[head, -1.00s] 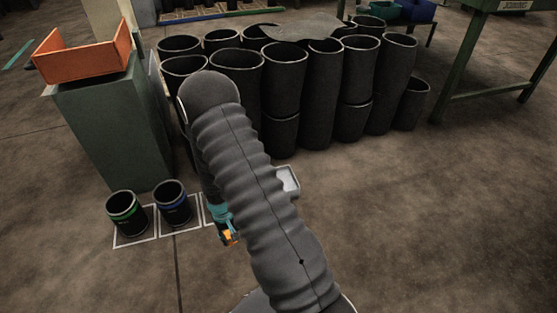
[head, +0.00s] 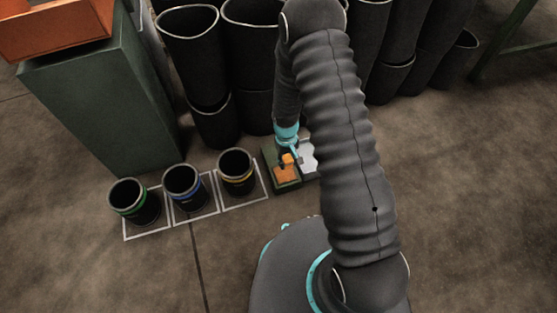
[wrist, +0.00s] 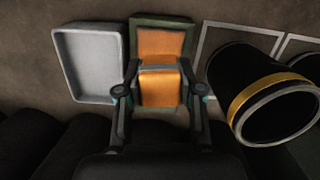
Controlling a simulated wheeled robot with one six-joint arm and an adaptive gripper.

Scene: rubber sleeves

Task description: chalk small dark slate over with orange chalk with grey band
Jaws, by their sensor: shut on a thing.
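The small slate (head: 270,166) lies on the floor with a dark green frame; in the wrist view its frame (wrist: 133,42) surrounds a face that looks orange over most of what shows. My gripper (head: 288,160) is over the slate, shut on the orange chalk (wrist: 160,88). A grey strip crosses the chalk's upper end in the wrist view. The chalk is between both fingers and appears to be at or just above the slate face; I cannot tell if it touches. The chalk and fingers hide the middle and lower part of the slate.
A pale shallow tray (wrist: 92,62) sits beside the slate. Three black sleeves with green (head: 128,203), blue (head: 183,188) and yellow (head: 237,172) bands stand on outlined floor squares. Tall black sleeves (head: 190,60) stand behind. A green cabinet (head: 95,95) holds an orange bin (head: 55,30).

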